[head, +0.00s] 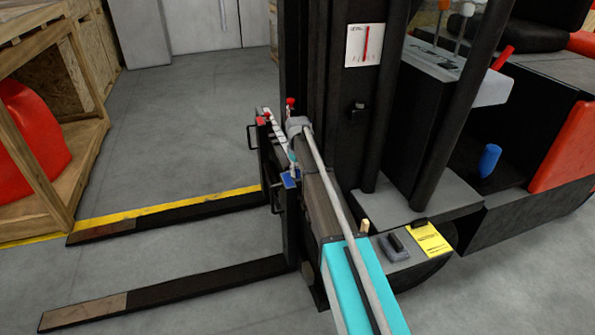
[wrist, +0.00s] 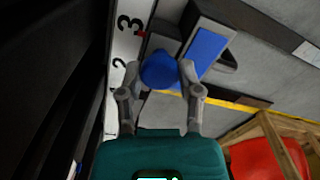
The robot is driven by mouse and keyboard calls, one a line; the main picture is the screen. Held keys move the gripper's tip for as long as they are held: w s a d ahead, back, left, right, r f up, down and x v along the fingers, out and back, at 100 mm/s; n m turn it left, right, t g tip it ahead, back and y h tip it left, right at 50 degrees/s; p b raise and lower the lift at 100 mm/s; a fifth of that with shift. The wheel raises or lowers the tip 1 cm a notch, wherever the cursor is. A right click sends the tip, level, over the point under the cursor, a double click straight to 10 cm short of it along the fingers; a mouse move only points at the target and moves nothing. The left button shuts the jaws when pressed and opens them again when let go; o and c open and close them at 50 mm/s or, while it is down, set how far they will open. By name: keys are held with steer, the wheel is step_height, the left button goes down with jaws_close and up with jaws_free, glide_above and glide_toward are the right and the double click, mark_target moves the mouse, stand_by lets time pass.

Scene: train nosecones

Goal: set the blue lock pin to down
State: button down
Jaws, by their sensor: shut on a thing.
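The blue lock pin's round blue knob (wrist: 160,70) sits between my gripper's fingers in the wrist view. My gripper (wrist: 160,76) is shut on this knob, one grey finger on each side. A blue plate (wrist: 207,48) lies just beside the knob. In the head view, my gripper (head: 293,162) is at the fork carriage, just above the blue plate (head: 291,179). My fingers and the small scale hide most of the pin there. I cannot tell whether the pin is up or down.
Two red knobs (head: 291,101) (head: 266,114) stand farther back on the carriage. A white numbered scale (wrist: 128,45) runs beside the pin. Two forks (head: 190,276) (head: 170,216) extend left over the floor. The dark mast (head: 325,90) is close on the right. A wooden rack (head: 60,205) stands left.

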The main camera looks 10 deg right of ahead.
steer(key=shift+c, duration=1.3)
jaws_free()
steer(key=shift+f, duration=0.1)
step_height(320, 180, up, 18)
steer(key=f+p, duration=0.1)
steer(key=p, duration=1.7)
steer(key=s+r+m+p, duration=0.1)
steer(key=s+r+p, duration=0.2)
steer(key=s, duration=0.6)
steer(key=s+r+m+p, duration=0.2)
steer(key=s+r+p, duration=0.2)
steer(key=s, duration=0.6)
steer(key=shift+s+a+r, duration=0.15)
steer(key=shift+a+r, duration=0.05)
steer(key=shift+r, duration=0.3)
steer(key=s+r+m+p, duration=0.1)
steer(key=s+r+p, duration=0.2)
steer(key=s, duration=0.5)
steer(key=s+r+m+p, duration=0.2)
steer(key=s+r+p, duration=0.1)
steer(key=s, duration=0.6)
steer(key=shift+r+p, duration=0.4)
steer(key=shift+a, duration=0.1)
